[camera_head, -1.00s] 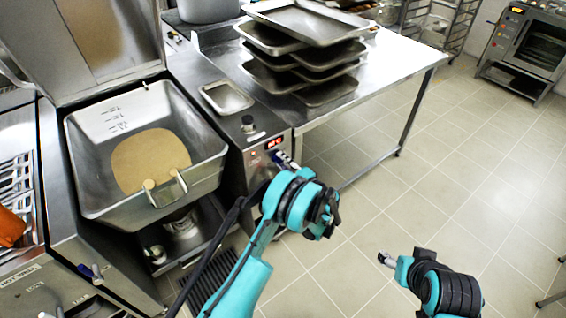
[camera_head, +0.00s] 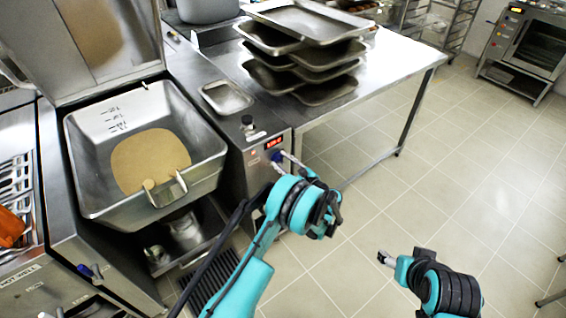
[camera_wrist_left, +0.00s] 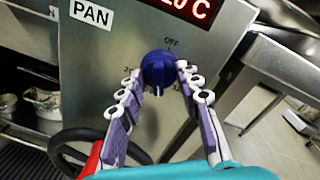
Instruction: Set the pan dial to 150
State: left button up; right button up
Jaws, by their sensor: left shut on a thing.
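The pan dial (camera_wrist_left: 157,72) is a blue knob on the steel control panel, below the PAN label (camera_wrist_left: 91,13) and a red display (camera_wrist_left: 190,8). The display's reading is cut off in the left wrist view and too small in the head view. My left gripper (camera_wrist_left: 161,72) is shut on the dial, one finger on each side. In the head view the left gripper (camera_head: 283,157) meets the blue dial at the panel's front. Most printed marks around the dial are hidden by the fingers. My right gripper (camera_head: 385,258) hangs over the floor, away from the panel; its jaw opening is unclear.
The tilting pan (camera_head: 95,185), with a tan round patch in it, stands left of the panel under a raised lid (camera_head: 105,45). Stacked trays (camera_head: 310,25) sit on the steel table (camera_head: 385,75) behind.

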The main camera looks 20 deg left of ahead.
pick_arm(q)
jog(key=shift+m, duration=2.2)
jog(key=o, duration=1.2)
jog(key=shift+f, duration=0.1)
jog(key=shift+c, duration=0.2)
jog(key=v, duration=1.2)
jog(key=shift+f, duration=0.2)
